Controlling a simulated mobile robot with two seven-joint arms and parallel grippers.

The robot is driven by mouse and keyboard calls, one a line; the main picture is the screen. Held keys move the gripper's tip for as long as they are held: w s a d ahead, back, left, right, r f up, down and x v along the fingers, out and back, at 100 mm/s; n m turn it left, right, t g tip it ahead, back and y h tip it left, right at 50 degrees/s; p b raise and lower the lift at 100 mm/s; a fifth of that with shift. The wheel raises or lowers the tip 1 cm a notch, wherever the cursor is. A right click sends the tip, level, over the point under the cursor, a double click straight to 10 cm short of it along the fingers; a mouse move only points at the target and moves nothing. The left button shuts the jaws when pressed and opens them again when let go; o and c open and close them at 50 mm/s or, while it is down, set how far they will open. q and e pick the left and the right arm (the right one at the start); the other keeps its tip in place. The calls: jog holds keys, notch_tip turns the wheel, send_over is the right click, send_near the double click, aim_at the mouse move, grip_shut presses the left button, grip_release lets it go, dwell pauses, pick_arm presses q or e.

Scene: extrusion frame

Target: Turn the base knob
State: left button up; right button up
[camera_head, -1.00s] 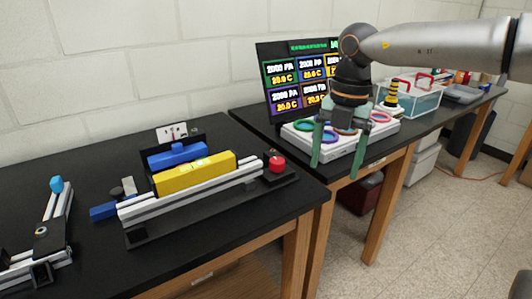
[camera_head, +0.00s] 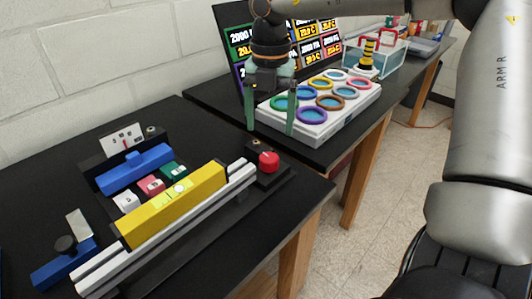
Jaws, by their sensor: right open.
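A red knob (camera_head: 269,161) sits on a black block at the right end of the black base, beside the silver extrusion rails (camera_head: 172,232). A smaller black knob (camera_head: 65,244) stands on a blue block (camera_head: 66,264) at the near left. Which of them is the base knob, I cannot tell. My right gripper (camera_head: 270,122) is open and empty, its two green fingers pointing down. In the picture it appears just above the red knob, apart from it. My left gripper is out of view.
A yellow level (camera_head: 173,204) lies along the rails, with white, pink and green blocks and a blue bar (camera_head: 136,168) behind. A white tray of coloured rings (camera_head: 340,122), a screen (camera_head: 309,45) and a clear bin (camera_head: 386,66) stand on the far table. The black table's front right is clear.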

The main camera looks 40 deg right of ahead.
aim_at(269, 157)
notch_tip(269, 157, down, 8)
jog(key=shift+f, duration=0.65)
jog(key=shift+c, duration=0.4)
grip_shut()
